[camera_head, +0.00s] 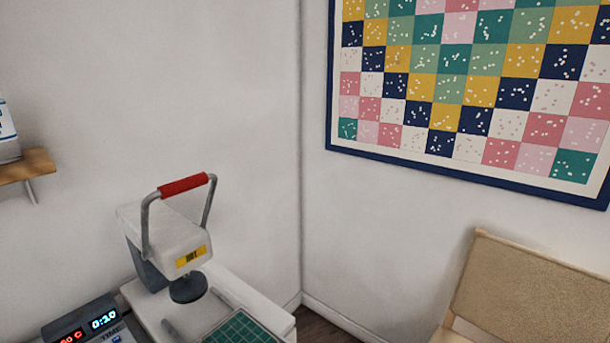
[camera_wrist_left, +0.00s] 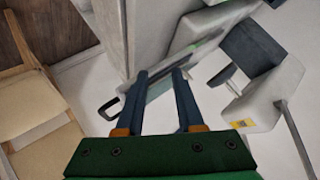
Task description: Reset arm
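No gripper shows in the head view. My left gripper (camera_wrist_left: 160,73) is in the left wrist view, with two dark blue fingers on a green palm. The fingers stand apart and I see nothing held between them. Beyond the fingertips are a white cabinet (camera_wrist_left: 145,30) and a dark handle (camera_wrist_left: 102,108). The white heat press (camera_wrist_left: 255,103) is to the right of the fingers in this tilted view. My right gripper is in neither view.
In the head view the heat press (camera_head: 170,235) with its red handle (camera_head: 183,186) stands beside a green gridded mat (camera_head: 240,330) and a timer box (camera_head: 88,320). A chair (camera_head: 530,295) is at right, a shelf (camera_head: 25,165) at left, and a quilt (camera_head: 470,90) on the wall.

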